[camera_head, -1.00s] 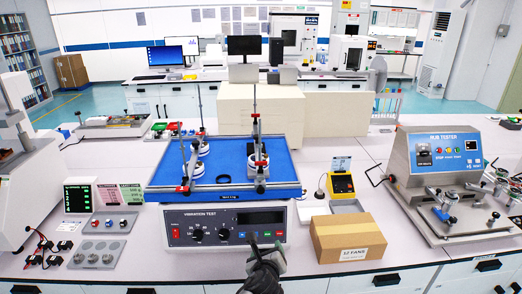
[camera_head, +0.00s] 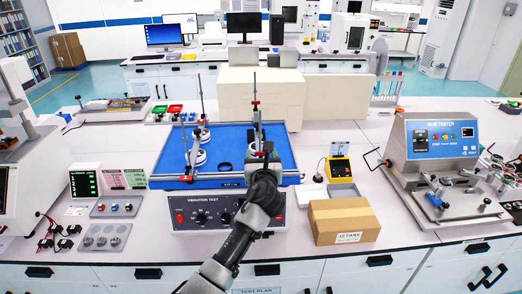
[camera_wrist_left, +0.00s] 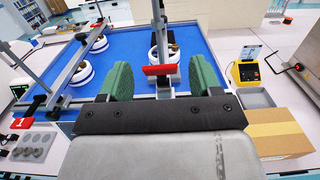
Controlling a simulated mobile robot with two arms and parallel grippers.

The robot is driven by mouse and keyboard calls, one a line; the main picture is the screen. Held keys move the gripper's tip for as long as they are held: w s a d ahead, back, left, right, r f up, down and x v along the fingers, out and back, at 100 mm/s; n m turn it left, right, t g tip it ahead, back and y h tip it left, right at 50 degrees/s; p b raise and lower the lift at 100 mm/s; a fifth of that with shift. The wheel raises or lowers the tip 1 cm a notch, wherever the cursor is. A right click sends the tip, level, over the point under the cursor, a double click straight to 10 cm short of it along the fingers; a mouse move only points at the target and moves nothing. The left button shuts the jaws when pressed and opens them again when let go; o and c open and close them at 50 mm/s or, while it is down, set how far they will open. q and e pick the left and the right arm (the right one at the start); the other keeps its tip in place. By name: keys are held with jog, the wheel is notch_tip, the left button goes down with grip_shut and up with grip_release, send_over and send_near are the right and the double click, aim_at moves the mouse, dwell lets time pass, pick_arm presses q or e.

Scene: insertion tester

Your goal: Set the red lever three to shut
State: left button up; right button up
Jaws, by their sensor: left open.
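The vibration test machine (camera_head: 215,213) has a blue top plate (camera_head: 228,137) with clamp bars and red levers. In the left wrist view a red lever (camera_wrist_left: 158,70) on a clamp bar shows between my finger pads, with a gap on both sides. I cannot read a number on it. Another red lever marked 1 (camera_wrist_left: 20,123) is at lower left in that view. My left gripper (camera_head: 264,160) is open and empty over the plate's front right part; its green pads (camera_wrist_left: 160,80) straddle the red lever in that view. In the head view the gripper hides this lever.
A cardboard box (camera_head: 343,221) and a yellow device (camera_head: 340,168) stand to the right. The rub tester (camera_head: 442,150) is farther right. Upright posts rise from the plate.

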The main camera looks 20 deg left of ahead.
pick_arm(q)
jog(key=shift+x, duration=0.95)
